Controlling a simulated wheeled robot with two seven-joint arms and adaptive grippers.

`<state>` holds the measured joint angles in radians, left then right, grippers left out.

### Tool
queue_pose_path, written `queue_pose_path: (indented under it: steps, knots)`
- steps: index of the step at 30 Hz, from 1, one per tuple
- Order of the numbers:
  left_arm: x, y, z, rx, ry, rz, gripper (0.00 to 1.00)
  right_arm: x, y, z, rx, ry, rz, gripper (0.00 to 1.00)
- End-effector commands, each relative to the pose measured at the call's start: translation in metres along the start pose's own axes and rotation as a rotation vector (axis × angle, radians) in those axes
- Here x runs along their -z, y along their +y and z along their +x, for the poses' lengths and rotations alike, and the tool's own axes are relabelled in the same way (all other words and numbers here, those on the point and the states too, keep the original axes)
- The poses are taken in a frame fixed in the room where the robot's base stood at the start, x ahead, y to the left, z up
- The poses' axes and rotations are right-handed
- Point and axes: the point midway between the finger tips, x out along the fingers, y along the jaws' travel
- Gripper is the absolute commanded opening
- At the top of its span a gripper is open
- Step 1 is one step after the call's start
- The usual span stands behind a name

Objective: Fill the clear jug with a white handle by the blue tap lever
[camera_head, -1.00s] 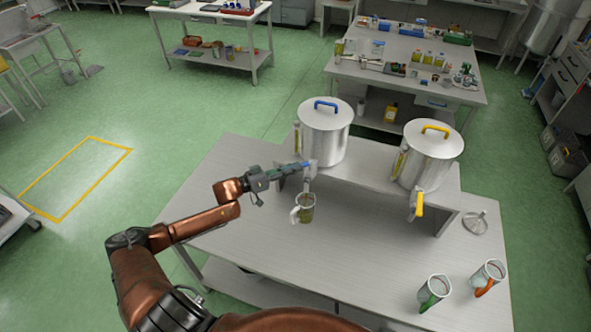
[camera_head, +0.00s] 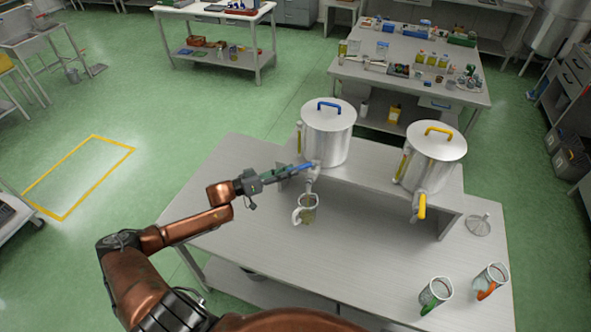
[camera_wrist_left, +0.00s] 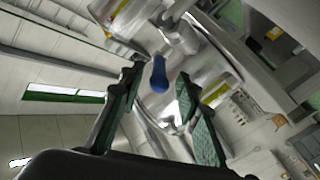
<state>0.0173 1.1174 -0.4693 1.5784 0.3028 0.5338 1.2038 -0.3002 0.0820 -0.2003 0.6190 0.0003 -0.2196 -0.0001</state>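The clear jug with a white handle (camera_head: 308,214) stands upright on the table under the tap of the left steel drum (camera_head: 328,138). It holds yellow-green liquid; the exact level is hard to read. The blue tap lever (camera_head: 305,166) points left from that tap, and it also shows in the wrist view (camera_wrist_left: 158,76). My left gripper (camera_head: 287,172) is at the lever from the left. In the wrist view its two fingers (camera_wrist_left: 158,100) are spread, with the lever seen between them and no clear contact. My right gripper is not in view.
A second drum (camera_head: 433,156) with a yellow tap lever (camera_head: 421,206) stands right on the same raised shelf (camera_head: 375,178). A green-handled jug (camera_head: 436,292), an orange-handled jug (camera_head: 490,279) and a round metal item (camera_head: 479,226) are at the table's right. The table's middle (camera_head: 350,245) is clear.

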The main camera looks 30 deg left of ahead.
Motion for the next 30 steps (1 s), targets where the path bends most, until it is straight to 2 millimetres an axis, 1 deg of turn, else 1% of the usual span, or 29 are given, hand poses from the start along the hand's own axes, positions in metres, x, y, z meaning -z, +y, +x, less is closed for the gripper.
queue_pose_path:
  steps: [1, 6, 9, 12, 17, 25, 28, 29, 30]
  knots:
    - [-0.002, -0.001, -0.013, 0.004, -0.004, -0.001, 0.31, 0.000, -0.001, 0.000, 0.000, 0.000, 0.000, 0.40]
    - [-0.001, -0.001, -0.049, 0.004, -0.004, 0.001, 0.31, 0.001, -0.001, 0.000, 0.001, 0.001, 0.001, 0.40]
    - [-0.001, -0.001, -0.065, 0.003, -0.003, 0.001, 0.31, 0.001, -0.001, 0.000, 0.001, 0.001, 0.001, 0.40]
    - [-0.001, 0.000, -0.077, 0.001, -0.002, 0.001, 0.31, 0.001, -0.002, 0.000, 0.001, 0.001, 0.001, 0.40]
    - [0.000, 0.000, -0.087, 0.000, 0.000, 0.001, 0.31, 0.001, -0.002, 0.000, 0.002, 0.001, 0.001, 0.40]
    - [0.000, 0.000, -0.087, -0.001, 0.000, 0.001, 0.30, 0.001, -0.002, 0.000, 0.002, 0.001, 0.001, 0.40]
    - [-0.004, 0.000, -0.086, 0.008, -0.002, 0.001, 0.23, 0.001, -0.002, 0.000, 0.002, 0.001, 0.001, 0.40]
    - [-0.009, -0.001, -0.085, 0.016, -0.003, 0.002, 0.21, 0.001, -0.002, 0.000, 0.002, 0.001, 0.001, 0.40]
    - [-0.017, -0.002, -0.083, 0.033, -0.007, 0.006, 0.18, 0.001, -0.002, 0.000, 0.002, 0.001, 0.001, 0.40]
